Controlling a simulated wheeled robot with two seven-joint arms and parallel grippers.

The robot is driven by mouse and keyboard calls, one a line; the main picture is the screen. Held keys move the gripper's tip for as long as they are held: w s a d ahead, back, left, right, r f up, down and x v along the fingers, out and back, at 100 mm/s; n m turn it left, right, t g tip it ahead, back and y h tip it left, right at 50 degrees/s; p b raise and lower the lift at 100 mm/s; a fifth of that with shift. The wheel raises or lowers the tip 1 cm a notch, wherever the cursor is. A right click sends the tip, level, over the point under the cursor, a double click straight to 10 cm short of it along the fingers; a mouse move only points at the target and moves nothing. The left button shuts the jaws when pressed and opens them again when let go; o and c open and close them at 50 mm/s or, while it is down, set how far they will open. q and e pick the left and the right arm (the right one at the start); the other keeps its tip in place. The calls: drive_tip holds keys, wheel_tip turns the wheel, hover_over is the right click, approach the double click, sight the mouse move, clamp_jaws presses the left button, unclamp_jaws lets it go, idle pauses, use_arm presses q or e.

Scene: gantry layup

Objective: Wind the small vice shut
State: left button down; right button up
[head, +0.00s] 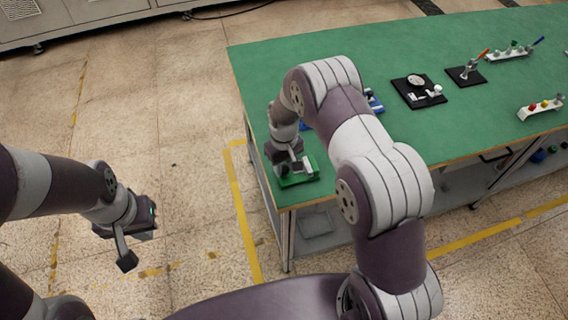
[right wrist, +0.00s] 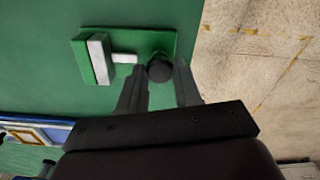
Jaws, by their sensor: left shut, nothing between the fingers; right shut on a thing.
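The small vice is a green base (right wrist: 150,41) at the near left corner of the bench, with a pale grey jaw block (right wrist: 98,58) and a pale bar leading to a round dark knob (right wrist: 160,68). In the head view the vice's green base (head: 300,180) shows partly behind my right gripper (head: 284,163). In the right wrist view my right gripper (right wrist: 160,80) is shut on the dark knob, one finger on each side. The gap between the vice jaws is hard to make out. My left gripper (head: 125,262) is shut and empty, over the floor left of the bench.
The green bench (head: 480,150) has its edge close beside the vice. A blue-framed item (right wrist: 42,134) lies near my right wrist. Black plates with fittings (head: 418,92) and small racks (head: 540,107) stand farther right. Floor at the left is clear.

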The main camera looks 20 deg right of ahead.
sight(284, 168)
drive_tip(key=o, duration=1)
drive_tip(key=shift+o, duration=0.2)
drive_tip(key=shift+r, duration=0.1)
wheel_tip(284, 168, up, 12)
drive_tip(key=b, duration=0.1)
drive_tip(key=shift+r+b, duration=0.25)
drive_tip(key=shift+b, duration=0.15)
drive_tip(key=s+d+r+m, duration=0.1)
drive_tip(key=s, duration=0.8)
drive_tip(key=s+d+r+m+t, duration=0.1)
drive_tip(key=s+d+r+m, duration=0.1)
drive_tip(key=s, duration=0.8)
drive_tip(key=shift+s+d, duration=0.2)
drive_tip(key=shift+s, duration=0.05)
